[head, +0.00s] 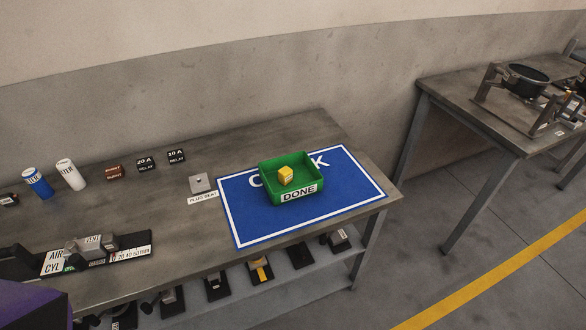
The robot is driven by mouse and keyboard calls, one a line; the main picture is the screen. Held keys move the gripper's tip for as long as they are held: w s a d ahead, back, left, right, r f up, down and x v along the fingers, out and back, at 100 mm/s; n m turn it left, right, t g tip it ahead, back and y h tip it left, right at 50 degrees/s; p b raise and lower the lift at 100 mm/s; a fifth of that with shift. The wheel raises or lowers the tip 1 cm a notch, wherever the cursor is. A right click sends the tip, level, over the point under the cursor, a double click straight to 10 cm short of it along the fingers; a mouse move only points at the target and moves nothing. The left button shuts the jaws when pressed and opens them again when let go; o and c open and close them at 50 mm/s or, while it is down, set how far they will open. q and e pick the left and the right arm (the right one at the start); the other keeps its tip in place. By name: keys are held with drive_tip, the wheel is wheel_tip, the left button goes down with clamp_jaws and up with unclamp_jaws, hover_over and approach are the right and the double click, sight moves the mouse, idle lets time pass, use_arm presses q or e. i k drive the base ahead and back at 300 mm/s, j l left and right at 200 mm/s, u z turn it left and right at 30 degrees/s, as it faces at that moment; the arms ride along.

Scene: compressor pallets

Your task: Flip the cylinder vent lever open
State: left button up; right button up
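The air cylinder unit sits at the left of the bench, on a base plate (52,264) marked AIR CYL, with a millimetre scale at its right end. A grey block labelled VENT (92,243) stands on it, with small dark and green parts beside it. The vent lever is too small to make out, and I cannot tell its position. A dark shape (15,262) at the left edge, above a purple arm part, may be my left gripper; its fingers cannot be made out. My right gripper is not in view.
A green DONE tray (291,193) holding a yellow cube (286,175) stands on a blue mat (240,228). A blue can (38,183), a white can (71,174), relays and a plug seat (199,183) stand along the bench. Its middle is clear. A second table (450,95) stands right.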

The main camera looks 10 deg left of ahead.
sight(76, 260)
drive_tip(key=u, duration=2.1)
